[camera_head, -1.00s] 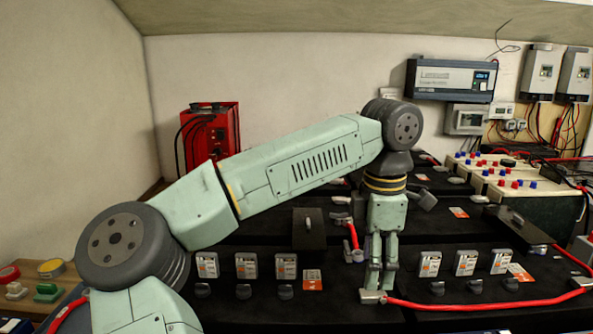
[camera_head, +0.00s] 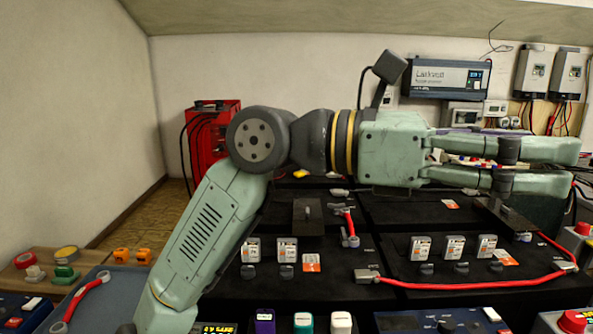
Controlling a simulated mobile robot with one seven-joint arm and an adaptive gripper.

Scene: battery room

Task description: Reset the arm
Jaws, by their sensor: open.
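My pale green arm rises from the lower left, bends at a round grey joint, and stretches to the right. My gripper (camera_head: 574,168) points right, roughly level, above the black battery tops (camera_head: 340,290). Its two fingers are apart with nothing between them. The fingers hide part of the batteries and gear at the back right. A red cable (camera_head: 460,283) lies across the front batteries, with a grey lug (camera_head: 367,276) at its left end. It is clear of my gripper.
A short red cable (camera_head: 350,225) stands between batteries. A red box (camera_head: 210,135) is at the back left. A blue-grey mat (camera_head: 105,290) with another red cable (camera_head: 85,297) lies at front left. An inverter (camera_head: 447,78) hangs on the back wall.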

